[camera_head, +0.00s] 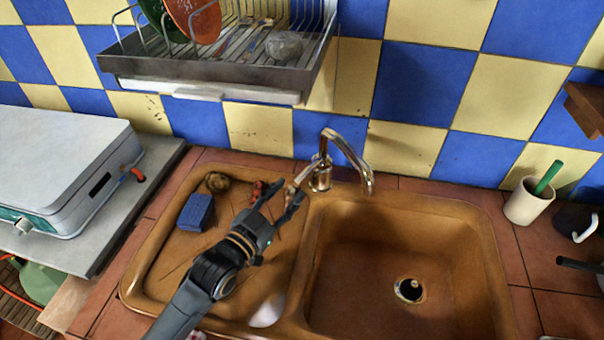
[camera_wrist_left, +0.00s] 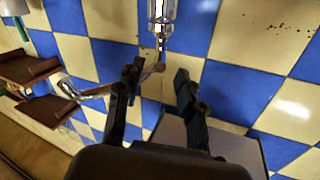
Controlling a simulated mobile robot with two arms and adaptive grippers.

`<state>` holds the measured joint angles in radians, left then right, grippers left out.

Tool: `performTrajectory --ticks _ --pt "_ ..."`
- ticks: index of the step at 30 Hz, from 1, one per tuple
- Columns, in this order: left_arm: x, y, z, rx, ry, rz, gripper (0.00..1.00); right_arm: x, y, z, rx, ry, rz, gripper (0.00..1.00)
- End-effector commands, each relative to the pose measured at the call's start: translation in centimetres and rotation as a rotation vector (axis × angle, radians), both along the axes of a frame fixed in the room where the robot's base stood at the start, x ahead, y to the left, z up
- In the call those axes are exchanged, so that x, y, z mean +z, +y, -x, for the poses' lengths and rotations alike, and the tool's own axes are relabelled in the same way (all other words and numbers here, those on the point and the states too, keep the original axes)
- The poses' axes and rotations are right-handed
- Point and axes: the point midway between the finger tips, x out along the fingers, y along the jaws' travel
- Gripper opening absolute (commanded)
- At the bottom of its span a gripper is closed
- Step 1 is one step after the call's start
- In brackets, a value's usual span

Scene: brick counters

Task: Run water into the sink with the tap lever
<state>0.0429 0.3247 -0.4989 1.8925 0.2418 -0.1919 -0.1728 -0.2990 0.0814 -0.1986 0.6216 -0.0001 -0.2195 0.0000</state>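The chrome tap (camera_head: 320,176) stands at the back rim of the brown sink (camera_head: 400,240), its curved spout (camera_head: 358,160) reaching right over the basin. Its short lever (camera_head: 292,188) points left toward my left gripper (camera_head: 281,197). That gripper is open, with its fingers spread near the lever tip. In the left wrist view, the tap (camera_wrist_left: 161,20) is at the top and the lever tip (camera_wrist_left: 159,68) appears between the open fingers (camera_wrist_left: 157,82); contact cannot be made out. No water stream shows from the spout. My right gripper is out of view.
A blue sponge (camera_head: 196,212) and a brown scrubber (camera_head: 217,182) lie on the left drainboard. A dish rack (camera_head: 215,75) hangs above. A white cup (camera_head: 527,202) with a green item stands right of the basin. The basin is empty.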

Motion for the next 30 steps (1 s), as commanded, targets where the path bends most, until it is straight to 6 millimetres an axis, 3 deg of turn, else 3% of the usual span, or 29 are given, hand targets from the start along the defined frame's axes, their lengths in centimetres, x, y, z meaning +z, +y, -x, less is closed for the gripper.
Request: performTrajectory --ticks 3,9,23,28,30 --pt "0.2 -1.4 -2.2 0.000 -0.001 0.001 0.38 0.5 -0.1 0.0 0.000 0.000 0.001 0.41" --pt "0.1 -2.9 -4.7 0.000 -0.001 0.000 0.38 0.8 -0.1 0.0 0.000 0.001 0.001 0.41" --pt "0.0 -3.6 -5.7 -0.001 0.000 -0.001 0.38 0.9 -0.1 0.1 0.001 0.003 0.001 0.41" --pt "0.0 -3.6 -5.7 0.000 -0.001 -0.001 0.03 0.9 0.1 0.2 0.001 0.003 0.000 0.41" --pt "0.0 -3.6 -5.7 0.000 -0.001 -0.001 0.00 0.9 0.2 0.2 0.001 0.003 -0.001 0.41"
